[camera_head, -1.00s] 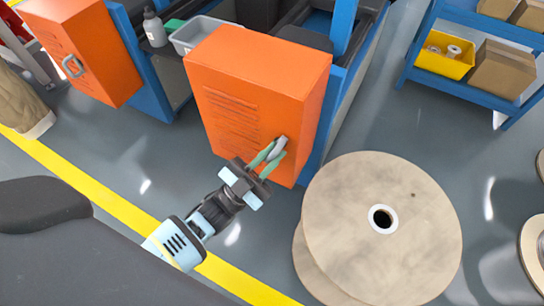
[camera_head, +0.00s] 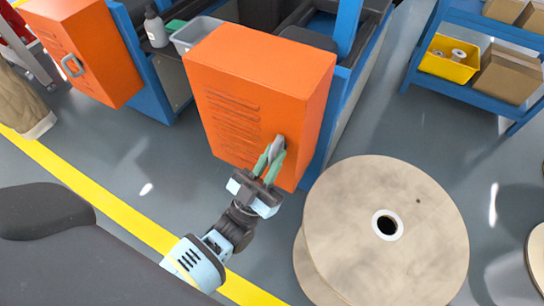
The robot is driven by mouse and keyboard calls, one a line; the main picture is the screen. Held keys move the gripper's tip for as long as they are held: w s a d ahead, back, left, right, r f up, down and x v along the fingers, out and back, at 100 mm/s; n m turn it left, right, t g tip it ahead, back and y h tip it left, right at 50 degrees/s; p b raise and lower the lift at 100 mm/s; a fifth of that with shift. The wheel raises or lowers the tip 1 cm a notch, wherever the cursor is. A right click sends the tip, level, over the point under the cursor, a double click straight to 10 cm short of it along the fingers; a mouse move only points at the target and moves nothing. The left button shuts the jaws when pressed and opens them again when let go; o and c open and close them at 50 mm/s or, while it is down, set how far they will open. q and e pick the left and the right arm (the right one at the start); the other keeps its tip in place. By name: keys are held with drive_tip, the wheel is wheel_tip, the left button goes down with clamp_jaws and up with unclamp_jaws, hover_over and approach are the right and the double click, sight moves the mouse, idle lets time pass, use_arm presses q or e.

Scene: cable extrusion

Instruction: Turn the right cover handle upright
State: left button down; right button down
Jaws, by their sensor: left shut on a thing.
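The right orange cover (camera_head: 252,100) stands in the middle of the head view, with slots on its front face. Its grey handle (camera_head: 278,146) is near the lower right corner of that face and looks close to upright, leaning slightly. My left gripper (camera_head: 271,163) has green fingers shut on this handle, which hide part of it. The arm reaches up to it from the lower left. My right gripper is not in view.
A large wooden cable reel (camera_head: 350,230) stands close to the right of my left arm. Another orange cover (camera_head: 75,45) with a handle is at the upper left. A blue shelf (camera_head: 460,85) with a yellow bin (camera_head: 447,66) is at the upper right. Grey floor lies between.

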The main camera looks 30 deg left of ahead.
use_arm(q)
drive_tip(key=shift+d, duration=0.1)
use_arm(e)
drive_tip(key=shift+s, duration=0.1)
use_arm(q)
drive_tip(key=c, duration=1.5)
unclamp_jaws()
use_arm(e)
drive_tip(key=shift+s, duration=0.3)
use_arm(q)
drive_tip(key=shift+o, duration=0.2)
drive_tip(key=shift+f, duration=0.1)
drive_tip(key=v, duration=0.7)
drive_tip(key=shift+s+f, duration=0.2)
drive_tip(key=shift+s, duration=0.1)
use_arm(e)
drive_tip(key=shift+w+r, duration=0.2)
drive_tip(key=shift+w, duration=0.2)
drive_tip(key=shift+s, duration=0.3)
